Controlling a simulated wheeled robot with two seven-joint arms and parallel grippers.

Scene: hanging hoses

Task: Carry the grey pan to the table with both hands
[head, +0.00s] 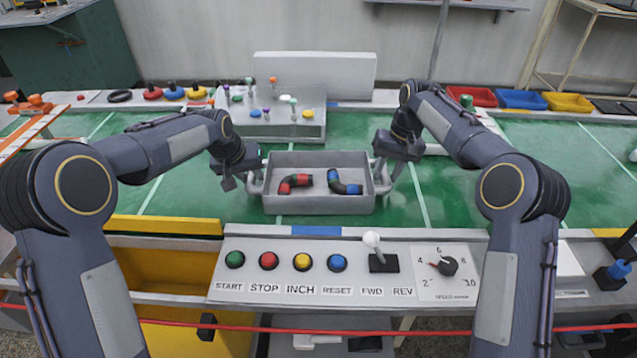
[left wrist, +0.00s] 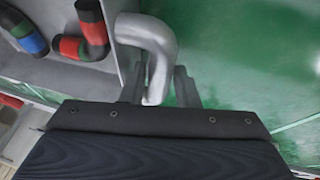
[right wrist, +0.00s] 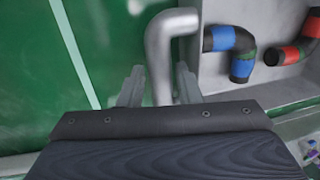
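The grey pan (head: 320,204) is on the green table (head: 440,200), in the middle of the head view. It holds a red-and-black hose piece (head: 294,184) and a blue-and-black one (head: 344,184). My left gripper (head: 240,183) is at the pan's left handle; in the left wrist view that handle (left wrist: 160,45) passes between two spread fingers. My right gripper (head: 393,168) is at the right handle; in the right wrist view that handle (right wrist: 160,50) lies between spread fingers with gaps beside it. Both grippers look open around the handles.
A control panel (head: 345,265) with coloured buttons stands in front of the pan. A grey fixture block (head: 270,115) stands behind it. Red, blue and yellow bins (head: 522,99) are at the back right. Green surface is clear left and right of the pan.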

